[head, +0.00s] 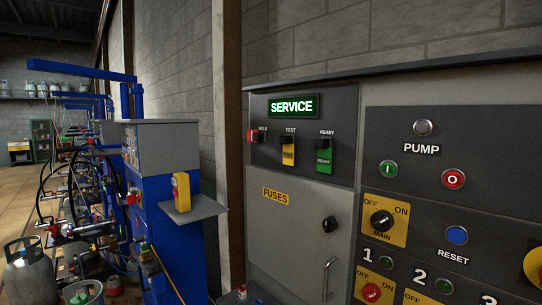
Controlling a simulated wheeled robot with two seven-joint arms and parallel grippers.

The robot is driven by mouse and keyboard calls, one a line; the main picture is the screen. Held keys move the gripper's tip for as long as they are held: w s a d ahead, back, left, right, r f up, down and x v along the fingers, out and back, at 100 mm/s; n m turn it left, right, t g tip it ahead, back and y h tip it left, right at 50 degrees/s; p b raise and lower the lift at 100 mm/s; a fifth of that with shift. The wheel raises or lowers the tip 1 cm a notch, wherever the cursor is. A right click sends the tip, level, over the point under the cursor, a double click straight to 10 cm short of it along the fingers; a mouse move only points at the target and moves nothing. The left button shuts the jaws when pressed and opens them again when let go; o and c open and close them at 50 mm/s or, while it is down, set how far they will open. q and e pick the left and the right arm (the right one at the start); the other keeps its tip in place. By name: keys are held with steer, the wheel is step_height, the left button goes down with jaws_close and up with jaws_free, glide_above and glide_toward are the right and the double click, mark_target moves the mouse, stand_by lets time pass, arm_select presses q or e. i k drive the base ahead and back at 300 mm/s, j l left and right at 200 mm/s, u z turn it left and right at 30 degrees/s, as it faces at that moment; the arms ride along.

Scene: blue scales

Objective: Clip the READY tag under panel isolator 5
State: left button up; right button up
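A green READY tag (324,165) hangs at the right of a row of three on the dark upper-left plate of the grey panel, under the READY label. A yellow TEST tag (288,156) hangs in the middle. A red piece (252,137) shows at the HOLD position on the left. The MAIN isolator (382,220) has a black knob on a yellow plate. Isolator 1 (371,292) has a red knob at the lower edge. Labels 2 and 3 show to its right, cut off below. Isolator 5 is not in view. Neither gripper is in view.
A lit SERVICE sign (293,106) is above the tags. A FUSES door (290,235) with a handle (328,278) is below them. PUMP buttons (388,168) and a blue RESET button (457,235) are on the right. A blue cabinet (180,245) with a shelf stands left.

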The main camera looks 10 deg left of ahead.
mark_target(324, 164)
steer(key=z, duration=0.45)
steer(key=l+z, duration=0.1)
steer(key=z, duration=0.75)
steer(key=i+z, duration=0.1)
steer(key=z, duration=0.3)
steer(key=u, duration=1.8)
steer(key=i+j+z, duration=0.2)
steer(key=j, duration=0.25)
steer(key=i+j+z, duration=0.2)
steer(key=j, duration=0.25)
steer(key=i+j+z, duration=0.2)
steer(key=j, duration=0.3)
steer(key=i+j+z, duration=0.15)
steer(key=j, duration=0.4)
steer(key=j+z, duration=0.2)
steer(key=j, duration=0.3)
steer(key=i+j+z, duration=0.2)
steer(key=j, duration=0.35)
steer(key=k, duration=0.1)
